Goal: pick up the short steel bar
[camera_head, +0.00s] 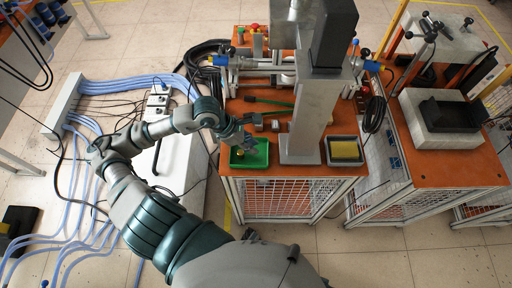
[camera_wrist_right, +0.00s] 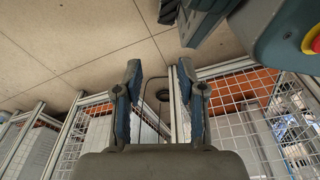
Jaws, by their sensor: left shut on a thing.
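My left gripper (camera_head: 244,137) is over the orange table, at the back edge of the green tray (camera_head: 250,156). It is shut on a small grey piece, which I take to be the short steel bar (camera_head: 257,122); the fingers partly hide it and its outline is hard to make out. Another small grey block (camera_head: 275,125) lies just to the right of it. My right gripper (camera_wrist_right: 159,82) shows in the right wrist view, with its two fingers apart and nothing between them. It points at the floor and the mesh-sided frames.
A grey column (camera_head: 305,125) stands on the orange table (camera_head: 348,172), right of the left gripper. Green tools (camera_head: 268,102) lie behind the gripper. A second table (camera_head: 430,170) stands to the right.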

